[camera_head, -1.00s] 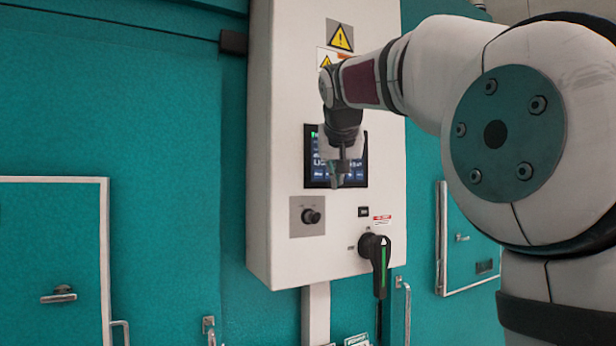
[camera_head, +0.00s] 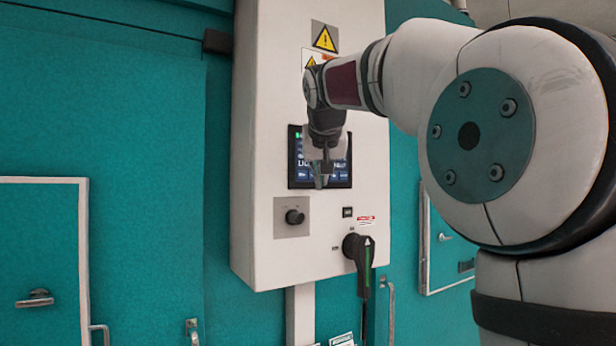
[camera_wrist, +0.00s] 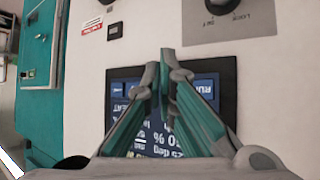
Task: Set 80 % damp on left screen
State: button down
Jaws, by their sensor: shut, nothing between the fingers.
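The touch screen (camera_head: 341,175) is a dark-framed panel with blue tiles on the white control cabinet. My gripper (camera_head: 321,181) is shut and empty, and hangs in front of the screen, covering its middle. In the wrist view the screen (camera_wrist: 222,84) appears turned over, with a "RUN" tile and partly hidden text with "%" and "deg". The shut fingers (camera_wrist: 160,70) lie across it, tips near the frame's edge. I cannot tell whether the fingertips touch the screen. The full damp reading is hidden.
Below the screen are a black knob (camera_head: 294,217) on a grey plate, a small black switch (camera_head: 347,212) and a large black handle (camera_head: 359,250). Warning signs (camera_head: 325,38) are above. Teal chamber walls and a door (camera_head: 40,255) flank the cabinet.

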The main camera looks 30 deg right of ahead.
jog(key=shift+w, duration=0.2)
jog(key=shift+w, duration=0.25)
jog(key=shift+w, duration=0.3)
dwell(0.8)
dwell(0.4)
jog(key=shift+s, duration=0.75)
jog(key=shift+s, duration=0.1)
jog(key=s+p, duration=0.1)
jog(key=s, duration=0.3)
jog(key=shift+s+d, duration=0.1)
jog(key=shift+s, duration=0.3)
dwell(2.2)
